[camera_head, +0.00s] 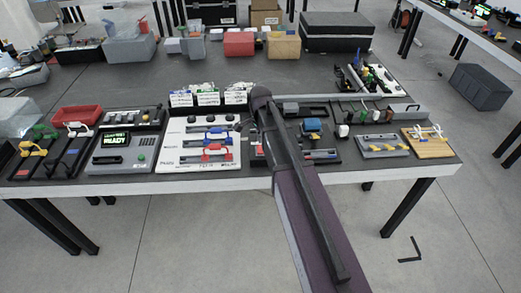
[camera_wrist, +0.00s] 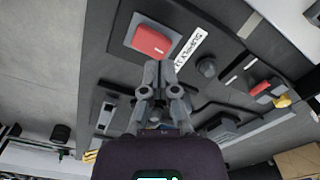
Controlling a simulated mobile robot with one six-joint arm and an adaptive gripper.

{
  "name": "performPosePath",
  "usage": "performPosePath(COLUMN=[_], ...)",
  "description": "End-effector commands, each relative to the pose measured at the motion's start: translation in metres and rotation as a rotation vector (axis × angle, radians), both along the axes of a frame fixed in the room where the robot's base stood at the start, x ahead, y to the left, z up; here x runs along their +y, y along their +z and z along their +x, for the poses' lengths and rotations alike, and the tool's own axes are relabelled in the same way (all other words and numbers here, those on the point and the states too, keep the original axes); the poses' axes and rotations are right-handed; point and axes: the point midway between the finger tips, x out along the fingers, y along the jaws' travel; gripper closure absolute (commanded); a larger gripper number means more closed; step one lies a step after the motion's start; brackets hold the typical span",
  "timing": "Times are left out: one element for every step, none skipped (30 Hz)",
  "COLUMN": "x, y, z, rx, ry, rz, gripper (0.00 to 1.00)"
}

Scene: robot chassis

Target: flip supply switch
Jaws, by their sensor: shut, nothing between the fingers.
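In the wrist view a red rocker switch (camera_wrist: 152,40) sits on a grey raised box, with a white printed label (camera_wrist: 191,48) beside it; the print is too blurred to read surely. My gripper (camera_wrist: 159,69) is shut and empty. Its fingertips show just below the red switch in the picture; I cannot tell whether they touch the box. In the head view my arm (camera_head: 305,215) reaches over the front of the table and hides my gripper and the spot under it.
A table (camera_head: 215,78) carries several devices: a READY panel (camera_head: 122,150), a white board with blue and red handles (camera_head: 200,145) and a grey block with yellow parts (camera_head: 382,145). In the wrist view a dark knob (camera_wrist: 207,67) and a red-and-yellow part (camera_wrist: 262,89) lie to the right.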

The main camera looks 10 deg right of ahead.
Motion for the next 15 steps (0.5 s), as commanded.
performPosePath(x=[0.0000, 0.0000, 0.0000, 0.0000, 0.0000, 0.0000, 0.0000, 0.0000, 0.0000, 0.0000, 0.0000, 0.0000, 0.0000, 0.0000, 0.0000], y=[0.0000, 0.0000, 0.0000, -0.0001, -0.0002, -0.0004, -0.0007, -0.0009, -0.0013, -0.0016, -0.0020, -0.0024, -0.0028, -0.0031, -0.0035], z=[0.0000, 0.0000, 0.0000, 0.0000, 0.0000, 0.0000, 0.0000, 0.0000, 0.0000, 0.0000, 0.0000, 0.0000, 0.0000, 0.0000, 0.0000], rx=[0.000, 0.000, 0.000, 0.000, 0.000, 0.000, 0.000, 0.000, 0.000, 0.000, 0.000, 0.000, 0.000, 0.000, 0.000], ry=[0.000, 0.000, 0.000, 0.000, 0.000, 0.000, 0.000, 0.000, 0.000, 0.000, 0.000, 0.000, 0.000, 0.000, 0.000], rz=[0.000, 0.000, 0.000, 0.000, 0.000, 0.000, 0.000, 0.000, 0.000, 0.000, 0.000, 0.000, 0.000, 0.000, 0.000], gripper=[1.00, 1.00, 1.00, 1.00, 1.00, 1.00, 1.00, 1.00, 1.00, 1.00, 1.00, 1.00, 1.00, 1.00, 1.00])
